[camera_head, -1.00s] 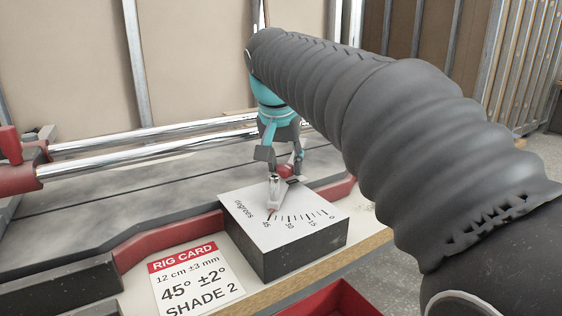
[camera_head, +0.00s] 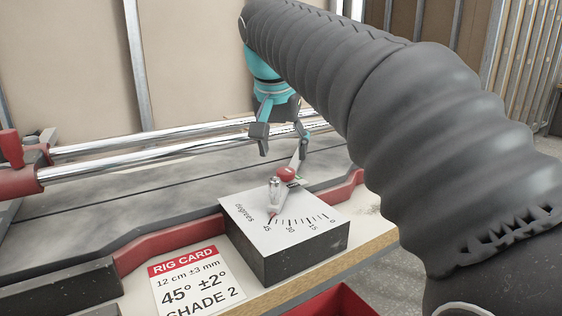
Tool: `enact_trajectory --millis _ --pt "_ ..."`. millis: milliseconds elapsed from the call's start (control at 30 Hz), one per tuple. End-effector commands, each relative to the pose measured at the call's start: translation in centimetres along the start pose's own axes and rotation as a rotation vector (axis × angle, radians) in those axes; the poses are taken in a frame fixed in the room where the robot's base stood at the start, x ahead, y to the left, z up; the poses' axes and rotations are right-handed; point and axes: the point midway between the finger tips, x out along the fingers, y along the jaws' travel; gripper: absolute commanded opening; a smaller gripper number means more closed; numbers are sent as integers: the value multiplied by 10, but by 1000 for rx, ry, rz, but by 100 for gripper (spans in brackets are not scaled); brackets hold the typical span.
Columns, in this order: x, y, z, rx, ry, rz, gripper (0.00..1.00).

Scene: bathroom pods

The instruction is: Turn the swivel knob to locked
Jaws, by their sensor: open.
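The red swivel knob (camera_head: 287,173) stands at the back of a dark block with a white degrees dial (camera_head: 310,215). A pale pointer arm (camera_head: 274,194) lies over the dial, its red tip by the 45 mark. A small dark patch with a hint of green sits beside the knob, too small to read. I cannot tell whether the knob is at locked. My gripper (camera_head: 281,150) is open and empty, pointing down above and behind the knob. One finger is left of the knob and the other just above it to the right; contact cannot be told.
A rig card (camera_head: 196,283) reading 45° ±2° lies left of the block. Red fence pieces (camera_head: 165,240) flank the block, and chrome rails (camera_head: 150,155) run behind. A red bin (camera_head: 335,303) is below the bench's front edge. My arm covers the right side.

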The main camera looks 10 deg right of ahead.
Motion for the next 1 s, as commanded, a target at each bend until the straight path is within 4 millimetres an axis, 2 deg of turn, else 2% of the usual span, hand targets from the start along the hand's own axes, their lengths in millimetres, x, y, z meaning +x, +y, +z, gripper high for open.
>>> enact_trajectory --millis 33,200,400,1000 --pt "-11 0 0 0 2 -2 65" --pt "-42 -1 0 -1 1 -2 65" --pt "-63 0 0 0 0 0 65" --pt "-69 0 0 0 -1 0 65"
